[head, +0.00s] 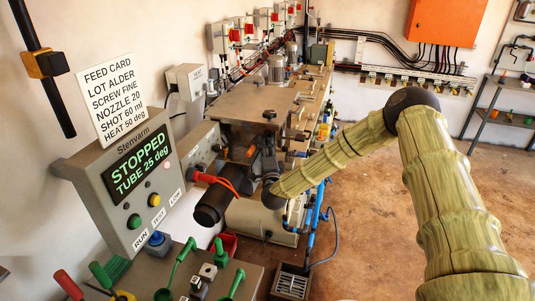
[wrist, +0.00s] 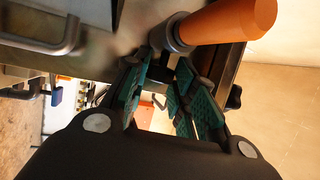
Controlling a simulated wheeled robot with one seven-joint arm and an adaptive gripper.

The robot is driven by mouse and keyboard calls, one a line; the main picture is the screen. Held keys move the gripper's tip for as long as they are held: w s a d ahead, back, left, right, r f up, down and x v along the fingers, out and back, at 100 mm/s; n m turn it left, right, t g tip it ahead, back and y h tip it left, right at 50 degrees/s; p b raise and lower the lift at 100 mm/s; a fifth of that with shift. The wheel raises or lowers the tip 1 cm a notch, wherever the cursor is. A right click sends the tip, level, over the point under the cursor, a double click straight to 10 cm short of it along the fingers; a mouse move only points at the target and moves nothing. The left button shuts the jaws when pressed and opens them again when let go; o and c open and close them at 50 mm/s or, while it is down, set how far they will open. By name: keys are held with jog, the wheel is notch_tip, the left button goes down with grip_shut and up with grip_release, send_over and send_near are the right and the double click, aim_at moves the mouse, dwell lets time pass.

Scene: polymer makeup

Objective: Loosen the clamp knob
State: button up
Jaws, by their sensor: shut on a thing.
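My gripper (head: 264,160) is at the near end of the metal machine (head: 245,104), just below its top plate. In the wrist view its green-padded fingers (wrist: 167,76) are shut on a small dark part, which I take to be the clamp knob (wrist: 168,60). The fingers hide most of it, and its exact shape is not clear. An orange handle (wrist: 228,22) with a grey collar sits just beyond the fingertips. In the head view, my gripper and wrist cover the knob.
A black cylinder (head: 212,206) with a red-orange cable is left of my wrist. A bench (head: 240,280) with green-handled tools stands at the front. A metal bar handle (wrist: 50,45) is left in the wrist view. Floor at right is clear.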

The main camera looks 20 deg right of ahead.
jog(key=shift+f, duration=0.15)
jog(key=shift+s, duration=0.1)
jog(key=o, duration=1)
jog(key=shift+d, duration=0.1)
jog(key=v, duration=1.2)
